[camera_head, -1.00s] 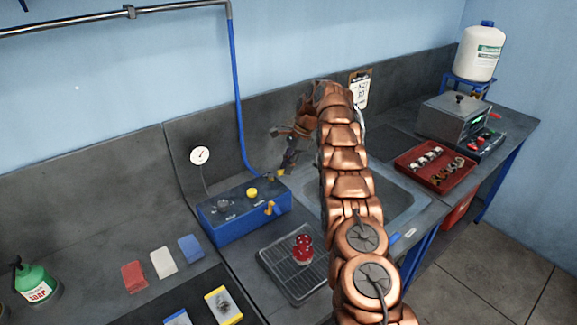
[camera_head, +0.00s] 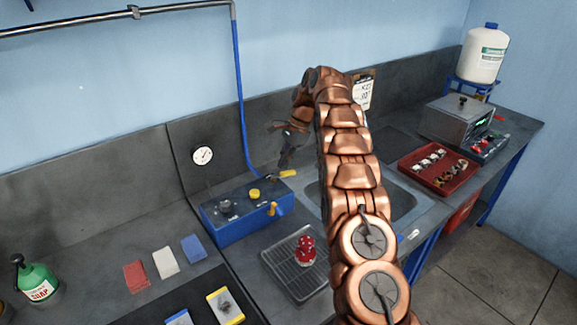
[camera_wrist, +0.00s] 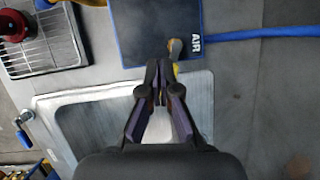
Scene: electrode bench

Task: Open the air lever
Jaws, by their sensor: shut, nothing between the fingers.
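The blue box (camera_head: 236,226) stands on the bench left of the sink. The air lever (camera_head: 288,174) is a short yellow handle at the box's back right corner, by the lower end of the blue hose. In the wrist view the lever (camera_wrist: 176,50) shows a tan end beside the "AIR" label, with a yellow part below it. My gripper (camera_head: 284,164) points down just above the lever in the head view. In the wrist view my gripper (camera_wrist: 158,64) is shut and empty, its tips just left of the lever. Whether they touch cannot be told.
The blue hose (camera_head: 240,100) rises to a wall pipe. A round gauge (camera_head: 203,156) is left of the hose. An orange tap handle (camera_head: 274,209) is on the box's front. A red object (camera_head: 306,251) sits on the drain rack (camera_head: 284,284). The sink (camera_wrist: 92,97) lies under my gripper.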

